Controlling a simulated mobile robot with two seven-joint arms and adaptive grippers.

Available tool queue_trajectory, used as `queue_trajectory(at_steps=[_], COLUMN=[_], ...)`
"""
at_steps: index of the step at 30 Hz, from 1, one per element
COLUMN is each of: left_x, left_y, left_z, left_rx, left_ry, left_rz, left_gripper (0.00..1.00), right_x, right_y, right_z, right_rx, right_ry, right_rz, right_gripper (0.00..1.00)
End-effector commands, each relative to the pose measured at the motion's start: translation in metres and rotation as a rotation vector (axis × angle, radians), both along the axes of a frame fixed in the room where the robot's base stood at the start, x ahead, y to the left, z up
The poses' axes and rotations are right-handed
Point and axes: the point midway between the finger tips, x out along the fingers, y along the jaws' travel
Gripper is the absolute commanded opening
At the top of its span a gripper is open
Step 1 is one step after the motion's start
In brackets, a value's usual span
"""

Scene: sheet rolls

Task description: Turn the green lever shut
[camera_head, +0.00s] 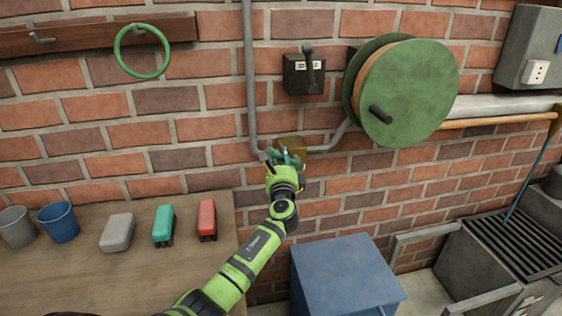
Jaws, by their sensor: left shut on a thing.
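My left gripper (285,163) is at the brick wall, in the middle of the view, at a small brass-coloured body (291,146) where the grey pipes meet. It is shut on a green lever (276,156), of which only a little shows around the fingers. The lever's exact angle cannot be told, as my gripper and wrist cover most of it. My right gripper is not in view.
A wooden table (120,290) at left bears several small items. A blue box (345,270) stands right of my arm. A green reel (408,92) and a black switch box (303,75) are on the wall above. A grated metal unit (500,250) stands at right.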

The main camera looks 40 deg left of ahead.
Motion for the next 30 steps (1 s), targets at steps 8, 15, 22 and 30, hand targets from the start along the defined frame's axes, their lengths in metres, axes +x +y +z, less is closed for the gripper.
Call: queue_trajectory(at_steps=[8, 15, 22, 30], left_x=[0.000, 0.000, -0.004, -0.038], left_y=[0.000, 0.000, -0.004, -0.033], left_z=[0.001, 0.001, -0.001, -0.008], left_rx=[0.000, 0.001, 0.000, -0.001], left_ry=[-0.001, -0.001, 0.000, 0.001], left_rz=[-0.001, -0.001, -0.001, -0.004], left_gripper=[0.38, 0.51, 0.51, 0.51], right_x=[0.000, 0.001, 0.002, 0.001], right_y=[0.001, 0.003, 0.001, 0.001], right_z=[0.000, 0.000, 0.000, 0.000], right_rx=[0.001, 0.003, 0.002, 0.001], right_ry=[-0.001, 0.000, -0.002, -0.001], right_rz=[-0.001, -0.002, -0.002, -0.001], right_gripper=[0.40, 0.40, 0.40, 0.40])
